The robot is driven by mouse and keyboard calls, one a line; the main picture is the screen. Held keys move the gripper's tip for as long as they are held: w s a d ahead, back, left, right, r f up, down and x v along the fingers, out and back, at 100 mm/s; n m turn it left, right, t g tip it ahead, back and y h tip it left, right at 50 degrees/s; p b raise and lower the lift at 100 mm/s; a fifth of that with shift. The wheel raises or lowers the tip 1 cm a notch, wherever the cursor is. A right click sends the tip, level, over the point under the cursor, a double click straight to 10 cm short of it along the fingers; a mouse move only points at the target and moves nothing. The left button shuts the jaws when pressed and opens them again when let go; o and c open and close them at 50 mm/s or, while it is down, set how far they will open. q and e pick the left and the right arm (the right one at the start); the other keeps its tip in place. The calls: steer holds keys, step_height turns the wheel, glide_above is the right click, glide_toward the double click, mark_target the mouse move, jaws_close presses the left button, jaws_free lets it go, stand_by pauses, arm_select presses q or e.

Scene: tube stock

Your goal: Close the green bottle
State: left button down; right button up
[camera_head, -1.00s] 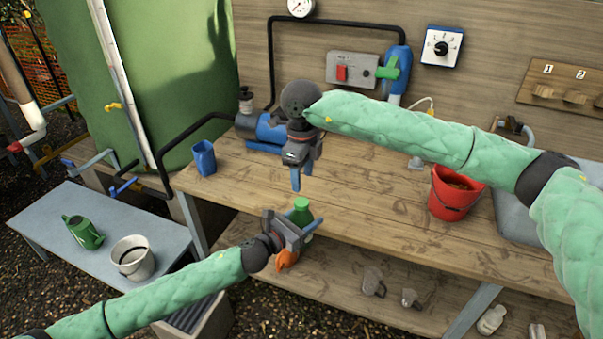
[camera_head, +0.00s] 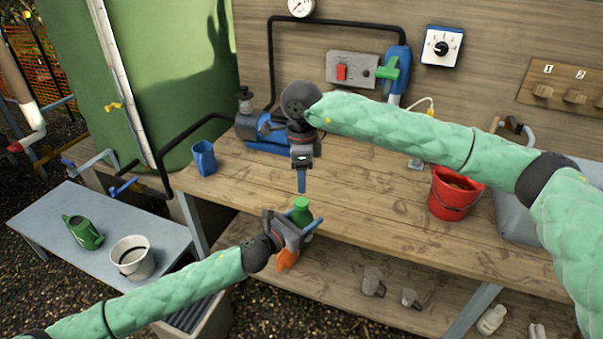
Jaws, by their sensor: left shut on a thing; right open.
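The green bottle (camera_head: 301,212) is upright at the front edge of the workbench, held by my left gripper (camera_head: 307,229). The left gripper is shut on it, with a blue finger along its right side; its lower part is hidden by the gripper. The bottle's mouth is too small to tell whether a cap sits on it. My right gripper (camera_head: 301,182) is open and points down just above the bottle, with a small gap to its top. Its blue fingers overlap in this view, and I see nothing between them.
The wooden workbench (camera_head: 370,230) is clear around the grippers. A red bucket (camera_head: 452,200) stands at right, a blue cup (camera_head: 204,158) and blue pump (camera_head: 262,135) at left. A green watering can (camera_head: 84,233) and white bucket (camera_head: 131,262) stand on a low grey bench. An orange thing (camera_head: 287,260) shows under my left gripper.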

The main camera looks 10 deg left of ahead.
mark_target(301, 201)
steer(key=shift+f, duration=3.9)
steer(key=c, duration=1)
steer(key=shift+m, duration=0.8)
steer(key=o, duration=1.2)
steer(key=shift+c, duration=0.2)
step_height(301, 201, up, 12)
